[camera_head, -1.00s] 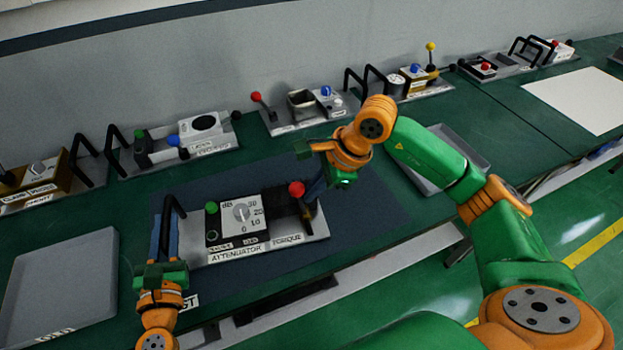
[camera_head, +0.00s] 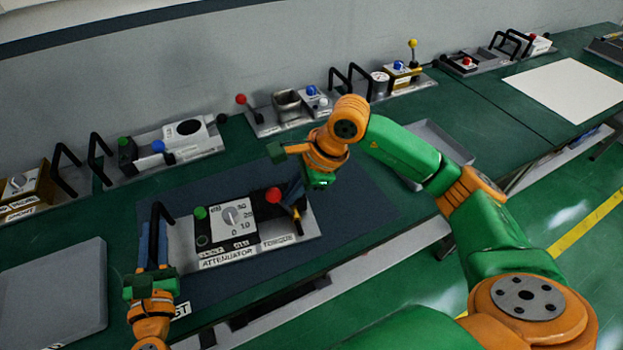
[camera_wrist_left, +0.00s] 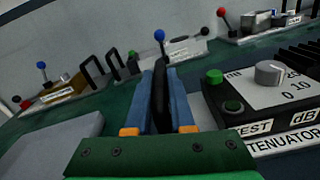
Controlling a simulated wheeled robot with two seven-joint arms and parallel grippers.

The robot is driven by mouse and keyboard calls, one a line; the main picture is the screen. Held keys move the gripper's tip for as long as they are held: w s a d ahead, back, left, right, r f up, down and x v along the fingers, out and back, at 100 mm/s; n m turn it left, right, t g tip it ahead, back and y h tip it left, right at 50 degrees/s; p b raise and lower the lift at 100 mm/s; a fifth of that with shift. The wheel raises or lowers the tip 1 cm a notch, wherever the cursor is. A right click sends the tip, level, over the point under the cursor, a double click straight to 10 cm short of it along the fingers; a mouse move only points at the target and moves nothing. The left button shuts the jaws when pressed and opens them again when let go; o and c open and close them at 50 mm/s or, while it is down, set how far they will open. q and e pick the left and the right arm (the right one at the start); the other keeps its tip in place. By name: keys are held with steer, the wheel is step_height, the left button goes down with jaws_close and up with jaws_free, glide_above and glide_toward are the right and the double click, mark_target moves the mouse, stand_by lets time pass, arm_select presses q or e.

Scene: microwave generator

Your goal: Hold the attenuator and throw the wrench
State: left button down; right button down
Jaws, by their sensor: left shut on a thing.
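The attenuator (camera_head: 230,225) is a module with a white dial plate, grey knob and green button on a grey base on the dark mat. My left gripper (camera_head: 153,250) is shut on the black handle at its left end. The left wrist view shows this handle (camera_wrist_left: 160,95) between the blue fingers. The wrench is apparently the lever with a red ball (camera_head: 273,195) above the TORQUE label. My right gripper (camera_head: 293,190) is at this lever, its blue fingers just right of the ball. Its jaw gap and any contact are hidden.
A grey tray (camera_head: 55,290) lies at the left. Other modules with handles and coloured knobs line the back wall, such as one with a blue ball (camera_head: 158,146). A second tray (camera_head: 440,140) is partly behind my right arm. A white sheet (camera_head: 565,95) lies at the right.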

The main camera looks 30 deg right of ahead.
arm_select(q)
steer(key=shift+d+f, duration=0.1)
steer(key=shift+d, duration=0.05)
arm_select(e)
steer(key=shift+a, duration=0.3)
steer(key=shift+w+r, duration=0.1)
steer(key=shift+r, duration=0.3)
steer(key=shift+s+d+r, duration=0.1)
steer(key=shift+d+r, duration=0.45)
steer(key=shift+r, duration=0.25)
steer(key=shift+s+d+r, duration=0.1)
steer(key=shift+d+r, duration=0.45)
steer(key=shift+r, duration=0.25)
steer(key=v, duration=1.2)
steer(key=shift+s, duration=0.25)
